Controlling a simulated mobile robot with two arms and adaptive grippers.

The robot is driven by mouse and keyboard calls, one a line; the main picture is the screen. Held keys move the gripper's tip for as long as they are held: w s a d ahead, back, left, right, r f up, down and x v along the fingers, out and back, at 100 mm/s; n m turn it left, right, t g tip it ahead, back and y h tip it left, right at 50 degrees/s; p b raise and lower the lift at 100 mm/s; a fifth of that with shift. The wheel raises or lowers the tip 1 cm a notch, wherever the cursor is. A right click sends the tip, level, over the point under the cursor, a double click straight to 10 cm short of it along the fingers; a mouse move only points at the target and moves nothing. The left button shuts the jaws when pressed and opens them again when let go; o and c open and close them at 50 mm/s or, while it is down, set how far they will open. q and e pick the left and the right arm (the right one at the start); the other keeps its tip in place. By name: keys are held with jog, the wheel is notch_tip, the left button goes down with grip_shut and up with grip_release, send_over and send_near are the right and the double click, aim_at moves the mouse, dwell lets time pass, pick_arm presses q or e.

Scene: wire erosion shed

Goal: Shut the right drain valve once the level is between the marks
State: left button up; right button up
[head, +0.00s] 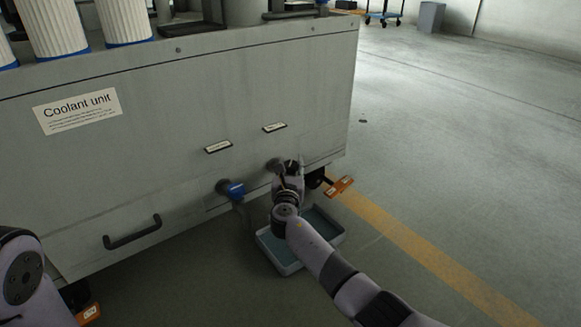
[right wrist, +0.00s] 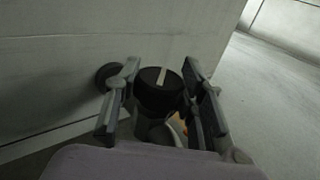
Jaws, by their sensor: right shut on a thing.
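The right drain valve (head: 273,164) sits low on the front of the coolant unit (head: 170,110), mostly hidden by my right gripper (head: 289,170). In the right wrist view, the fingers of my right gripper (right wrist: 160,88) are closed about the valve's dark round knob (right wrist: 157,92), which has a pale line across its top. The left drain valve (head: 233,189) has a blue handle and stands apart, to the left. I see no level gauge or marks in these frames. My left gripper is out of view; only part of my left arm shows.
A shallow tray (head: 272,252) with bluish liquid lies on the floor below the valves. Small label plates (head: 218,147) are above the valves. A black handle (head: 132,232) juts out at left. The floor at right is clear.

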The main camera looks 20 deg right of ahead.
jog(key=m+g+h+b, duration=0.1)
jog(key=h, duration=0.1)
jog(key=m+g+h+b, duration=0.1)
jog(key=shift+a+f+m+h, duration=0.1)
jog(key=shift+f+m+h, duration=0.1)
jog(key=shift+m+h, duration=0.2)
jog(key=shift+r+m+g+h+b, duration=0.1)
jog(key=shift+m+g+h+b, duration=1)
jog(key=shift+h, duration=0.3)
jog(key=shift+g, duration=0.3)
jog(key=o, duration=1.2)
jog(key=shift+v, duration=3.7)
